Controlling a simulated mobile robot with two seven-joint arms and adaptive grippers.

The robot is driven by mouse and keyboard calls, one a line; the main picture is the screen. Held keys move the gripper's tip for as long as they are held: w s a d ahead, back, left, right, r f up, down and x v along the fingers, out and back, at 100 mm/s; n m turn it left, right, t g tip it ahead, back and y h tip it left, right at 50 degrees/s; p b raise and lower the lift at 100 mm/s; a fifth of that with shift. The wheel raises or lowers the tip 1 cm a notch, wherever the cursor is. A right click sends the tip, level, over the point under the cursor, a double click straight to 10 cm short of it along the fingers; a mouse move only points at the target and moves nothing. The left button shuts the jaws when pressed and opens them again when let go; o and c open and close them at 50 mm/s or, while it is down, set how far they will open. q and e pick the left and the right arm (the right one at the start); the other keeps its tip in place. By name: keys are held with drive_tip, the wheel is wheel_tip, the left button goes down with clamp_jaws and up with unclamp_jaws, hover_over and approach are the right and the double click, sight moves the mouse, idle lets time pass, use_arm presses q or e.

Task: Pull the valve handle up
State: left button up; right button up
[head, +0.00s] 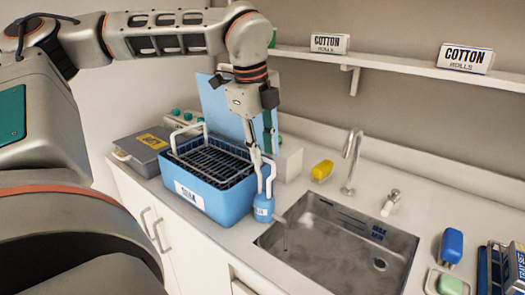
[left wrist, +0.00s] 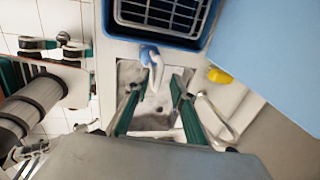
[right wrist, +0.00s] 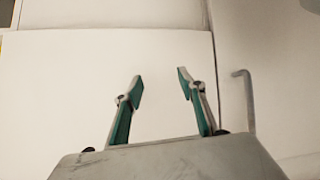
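My left gripper (head: 264,158) points down above the front right corner of the blue bin, and its fingers are apart with nothing seen between them. A blue piece with a white upright top (head: 264,208) stands just below the fingertips, beside the sink; it looks like a bottle or a valve, and I cannot tell which. The left wrist view shows this white top (left wrist: 154,66) ahead of the open fingers. A thin spout (head: 281,218) juts over the sink edge near it. A small metal lever fitting (head: 391,203) stands behind the sink. My right gripper (right wrist: 158,80) is open and empty.
The blue bin (head: 235,205) holds a dark wire rack. The sink (head: 330,262) has a tall faucet (head: 351,165) behind it. A yellow item (head: 322,170) and a blue item (head: 451,246) lie on the counter. A white cabinet front (right wrist: 155,60) faces my right gripper.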

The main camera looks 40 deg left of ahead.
use_arm(q)
wheel_tip(320, 180, up, 12)
drive_tip(key=s, duration=0.2)
drive_tip(key=shift+s+d, duration=0.15)
drive_tip(key=shift+s, duration=0.05)
drive_tip(key=shift+f, duration=0.1)
idle(0.3)
